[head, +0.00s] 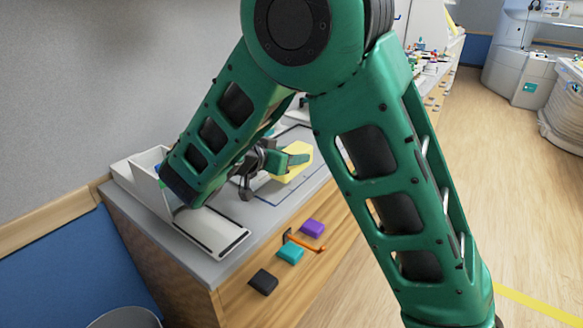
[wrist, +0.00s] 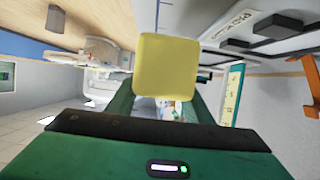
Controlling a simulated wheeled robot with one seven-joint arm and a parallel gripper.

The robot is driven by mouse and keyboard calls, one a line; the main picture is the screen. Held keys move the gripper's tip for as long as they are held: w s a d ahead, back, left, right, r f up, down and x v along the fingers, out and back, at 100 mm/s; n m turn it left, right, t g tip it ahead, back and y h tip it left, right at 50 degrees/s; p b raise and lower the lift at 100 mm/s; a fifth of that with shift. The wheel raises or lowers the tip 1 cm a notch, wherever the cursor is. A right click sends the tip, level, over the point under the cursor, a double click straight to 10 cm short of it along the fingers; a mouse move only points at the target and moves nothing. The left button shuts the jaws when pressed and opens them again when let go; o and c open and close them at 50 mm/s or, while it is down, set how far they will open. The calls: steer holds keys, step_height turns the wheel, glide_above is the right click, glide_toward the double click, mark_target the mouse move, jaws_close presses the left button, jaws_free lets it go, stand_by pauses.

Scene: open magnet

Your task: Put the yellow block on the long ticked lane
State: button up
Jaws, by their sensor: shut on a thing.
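The yellow block (head: 299,166) is held at my gripper (head: 290,160) over the grey counter in the head view. In the wrist view the yellow block (wrist: 166,66) fills the middle, in front of the green gripper body. A dark-outlined strip (head: 270,198) lies on the counter under and in front of the block; I cannot make out ticks on it in the head view. My arm hides part of the counter. Whether the block touches the counter cannot be told.
A white tray (head: 208,232) lies at the counter's near left end, beside a white bin (head: 150,164). Purple (head: 312,228), teal (head: 290,252) and black (head: 263,281) pieces and an orange hook (head: 304,242) are on the wooden front.

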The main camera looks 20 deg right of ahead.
steer(key=shift+w+f, duration=0.4)
steer(key=shift+w, duration=0.25)
steer(key=shift+w+f, duration=0.35)
steer(key=shift+w, duration=0.25)
step_height(320, 180, down, 4)
steer(key=shift+f, duration=0.1)
steer(key=o, duration=1)
steer(key=v, duration=1.2)
steer(key=shift+s, duration=0.1)
